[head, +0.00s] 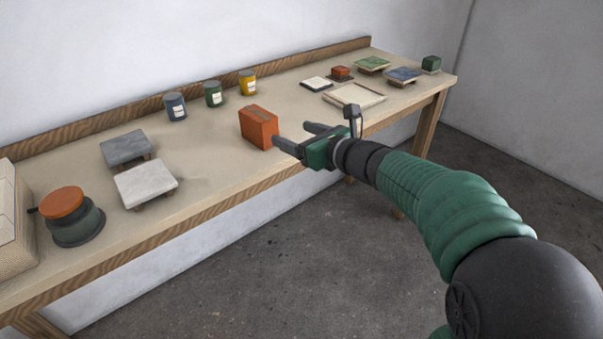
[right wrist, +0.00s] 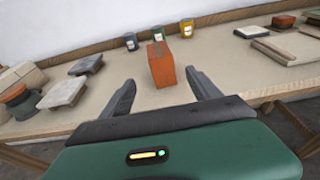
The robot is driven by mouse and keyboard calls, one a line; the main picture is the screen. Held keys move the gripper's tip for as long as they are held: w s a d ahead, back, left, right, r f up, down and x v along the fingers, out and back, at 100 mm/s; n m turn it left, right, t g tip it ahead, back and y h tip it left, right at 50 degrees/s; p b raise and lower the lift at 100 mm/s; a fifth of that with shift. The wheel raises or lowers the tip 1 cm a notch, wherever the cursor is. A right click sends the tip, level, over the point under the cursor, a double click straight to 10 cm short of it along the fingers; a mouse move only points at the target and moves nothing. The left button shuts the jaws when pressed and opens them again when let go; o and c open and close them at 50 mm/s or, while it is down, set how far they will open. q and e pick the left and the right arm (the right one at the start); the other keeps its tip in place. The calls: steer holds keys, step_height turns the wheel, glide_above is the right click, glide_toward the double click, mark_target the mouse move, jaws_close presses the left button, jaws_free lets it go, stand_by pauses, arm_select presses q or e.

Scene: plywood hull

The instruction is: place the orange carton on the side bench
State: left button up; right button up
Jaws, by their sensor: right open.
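The orange carton (head: 259,127) stands upright on the long wooden bench (head: 215,150), near its front edge. My right gripper (head: 290,135) is open at the front edge of the bench, just to the right of the carton in the head view. In the right wrist view the carton (right wrist: 161,65) stands ahead, between the lines of the two open fingers (right wrist: 163,88). It looks clear of both fingers, and nothing is in the jaws. My left gripper is not in view.
Blue (head: 175,106), green (head: 213,94) and yellow (head: 247,83) cans stand behind the carton. Grey (head: 127,147) and white (head: 146,183) slabs and an orange-topped round pot (head: 70,215) are to the left. A shallow tray (head: 354,95) lies right. Bare bench surrounds the carton.

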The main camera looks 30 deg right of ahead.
steer(key=s+a+f+m+g+h, duration=0.1)
steer(key=a+f+m+g+h, duration=0.1)
steer(key=f+m, duration=0.65)
steer(key=s+a+f+m+g+h, duration=0.1)
steer(key=s+a+f+m+g, duration=0.1)
steer(key=f+m, duration=0.65)
steer(key=s+a+f+m+g, duration=0.4)
steer(key=s+a+f+m, duration=0.1)
steer(key=s+m, duration=0.4)
steer(key=s+a+f+m+g+y, duration=0.1)
steer(key=s+a+f+m+g, duration=0.3)
steer(key=s+f+m, duration=0.4)
steer(key=s+a+m, duration=0.1)
steer(key=m, duration=0.2)
steer(key=shift+a+g, duration=0.4)
